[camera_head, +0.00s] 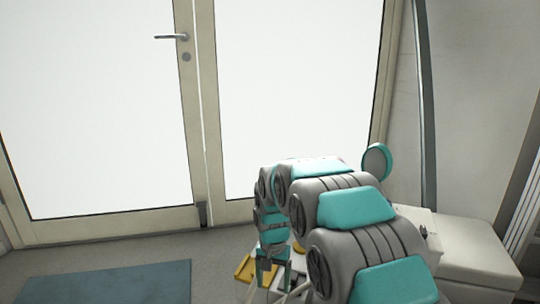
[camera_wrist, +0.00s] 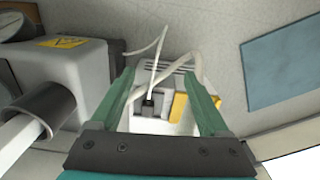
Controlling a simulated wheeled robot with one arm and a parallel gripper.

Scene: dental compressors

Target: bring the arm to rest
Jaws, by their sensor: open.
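My arm reaches forward and down from the lower right in the head view, and its end bends toward the floor. My gripper (camera_head: 265,272) hangs low there, partly hidden by my own arm links. In the wrist view my gripper (camera_wrist: 165,88) shows two green fingers spread apart. Nothing is held between them. Beyond the gap is a white and grey unit (camera_wrist: 172,100) with a black plug and a yellow part. I cannot tell the exact distance from the fingertips to it.
A grey machine (camera_wrist: 65,70) with a yellow warning label stands left in the wrist view. Pale cables (camera_wrist: 155,55) run near the fingers. A white cabinet (camera_head: 465,250) stands right of my arm. A glazed double door (camera_head: 205,130) is behind; a blue mat (camera_head: 110,285) lies on open floor.

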